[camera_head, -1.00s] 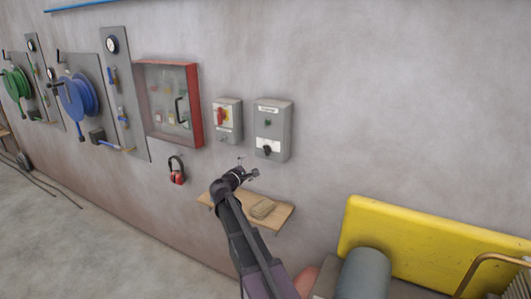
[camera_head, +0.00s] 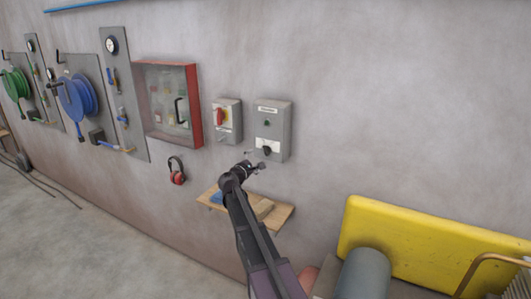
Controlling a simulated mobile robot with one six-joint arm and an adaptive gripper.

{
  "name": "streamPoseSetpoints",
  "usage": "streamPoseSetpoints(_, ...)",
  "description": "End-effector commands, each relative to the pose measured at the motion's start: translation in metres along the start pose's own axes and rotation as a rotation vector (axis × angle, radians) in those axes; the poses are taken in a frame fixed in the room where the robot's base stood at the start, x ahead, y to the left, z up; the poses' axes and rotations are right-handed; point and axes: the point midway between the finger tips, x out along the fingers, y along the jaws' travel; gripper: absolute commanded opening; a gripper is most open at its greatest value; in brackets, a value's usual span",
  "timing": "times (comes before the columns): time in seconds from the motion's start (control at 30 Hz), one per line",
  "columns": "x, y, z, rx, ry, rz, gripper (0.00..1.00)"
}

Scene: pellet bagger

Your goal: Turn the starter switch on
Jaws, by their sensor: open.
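A grey wall box (camera_head: 280,127) with a small label at the top hangs on the wall, right of centre. It has a small round dark spot in its middle and a black rotary knob (camera_head: 267,149) on a pale plate near its bottom. The label is too small to read. My gripper (camera_head: 256,159) is open and empty, just below the knob in the picture. Its gap to the box cannot be judged.
A wooden shelf (camera_head: 282,215) below holds a tan block and something blue (camera_head: 217,197). Red ear defenders (camera_head: 177,171) and a red-framed glazed cabinet (camera_head: 196,107) are to the left. A yellow panel (camera_head: 430,240) stands at lower right. The wall above right is bare.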

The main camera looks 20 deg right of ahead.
Motion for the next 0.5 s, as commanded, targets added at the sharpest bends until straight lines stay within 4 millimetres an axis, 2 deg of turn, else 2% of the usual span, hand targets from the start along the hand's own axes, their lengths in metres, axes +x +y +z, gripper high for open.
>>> streamPoseSetpoints(0.03, 0.011, 0.001, -0.001, 0.000, -0.002, -0.001, 1.00)
streamPoseSetpoints(0.3, 0.052, 0.001, -0.001, 0.000, -0.001, -0.001, 1.00)
streamPoseSetpoints(0.5, 0.075, 0.001, -0.001, 0.000, 0.000, 0.000, 1.00)
